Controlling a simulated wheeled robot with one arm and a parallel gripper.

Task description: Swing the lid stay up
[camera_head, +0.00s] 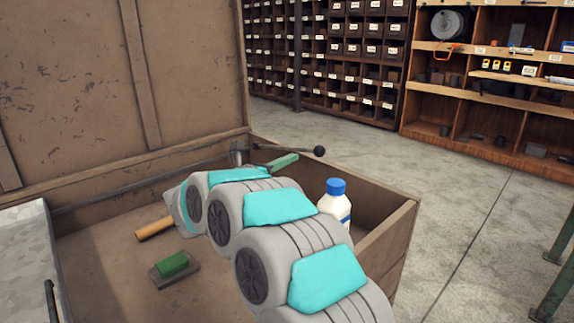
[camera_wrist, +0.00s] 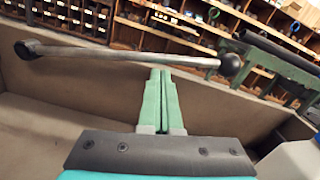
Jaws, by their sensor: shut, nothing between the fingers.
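The lid stay (camera_head: 262,146) is a thin metal rod with a black ball knob at its right end. It lies nearly level near the far wall of the open wooden chest, with its pivot end by the raised lid (camera_head: 70,80). In the wrist view the stay (camera_wrist: 120,54) crosses from left to right, its knob at the right. My gripper (camera_head: 291,157) has its green fingers closed together and empty. In the wrist view the gripper (camera_wrist: 161,72) has its tips at the middle of the rod; I cannot tell whether they touch it.
A white bottle with a blue cap (camera_head: 335,203) stands in the chest beside my arm. A green-handled float (camera_head: 173,266) and a wooden-handled tool (camera_head: 154,229) lie on the chest floor. Shelving (camera_head: 490,90) stands well behind, across clear concrete floor.

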